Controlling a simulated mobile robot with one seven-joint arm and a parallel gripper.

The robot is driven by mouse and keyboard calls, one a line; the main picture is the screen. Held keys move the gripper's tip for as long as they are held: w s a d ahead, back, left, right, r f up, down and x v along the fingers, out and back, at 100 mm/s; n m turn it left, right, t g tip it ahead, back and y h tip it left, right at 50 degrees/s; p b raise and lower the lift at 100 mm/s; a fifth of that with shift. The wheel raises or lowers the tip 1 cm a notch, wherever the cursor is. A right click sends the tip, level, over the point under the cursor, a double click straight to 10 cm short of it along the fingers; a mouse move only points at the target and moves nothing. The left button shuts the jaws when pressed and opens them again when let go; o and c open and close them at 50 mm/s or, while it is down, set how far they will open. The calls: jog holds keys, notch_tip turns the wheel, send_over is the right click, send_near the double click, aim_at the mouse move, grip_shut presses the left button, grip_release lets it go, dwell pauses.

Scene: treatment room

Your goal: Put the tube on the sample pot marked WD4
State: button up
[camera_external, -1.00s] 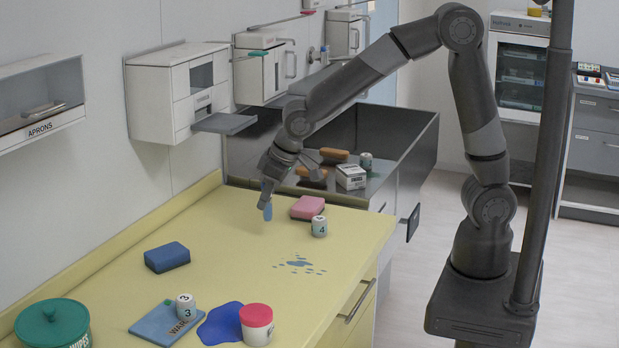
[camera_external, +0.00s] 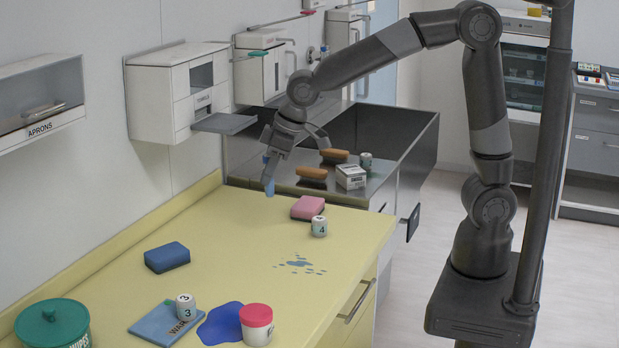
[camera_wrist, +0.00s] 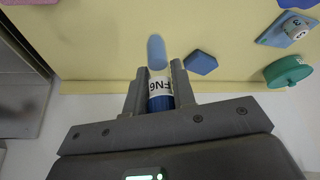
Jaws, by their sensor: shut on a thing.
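My gripper (camera_external: 269,160) is shut on a blue tube (camera_external: 269,186), which points down, slightly tilted, above the far end of the yellow counter. The wrist view shows the tube (camera_wrist: 157,50) between the fingers, with a white label that seems to read FN6. A white pot (camera_external: 319,227) showing a 4 stands on the counter, to the right of and nearer than the tube; its letters are too small to read. Another white pot (camera_external: 185,307) showing a 3 stands on a blue mat (camera_external: 152,325). A similar pot (camera_external: 366,161) stands in the sink area.
A pink sponge (camera_external: 307,208) lies just behind the pot showing 4. A blue sponge (camera_external: 167,257), a green tub (camera_external: 52,325) and a pink-lidded jar (camera_external: 257,325) are also on the counter (camera_external: 225,240). Blue spill marks (camera_external: 298,264) lie in front of that pot.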

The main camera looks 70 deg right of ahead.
jog(key=s+a+r+n+y, duration=0.1)
jog(key=s+a+n, duration=0.1)
jog(key=a, duration=0.5)
jog(key=s+a+r+n, duration=0.2)
jog(key=a, duration=0.5)
jog(key=n+g, duration=0.1)
jog(key=n, duration=0.1)
send_over(255, 312)
notch_tip(255, 312, down, 6)
jog(key=shift+f+y, duration=0.5)
jog(key=shift+f, duration=1.2)
jog(key=o, duration=1)
jog(key=shift+f, duration=0.1)
jog(key=shift+c, duration=0.2)
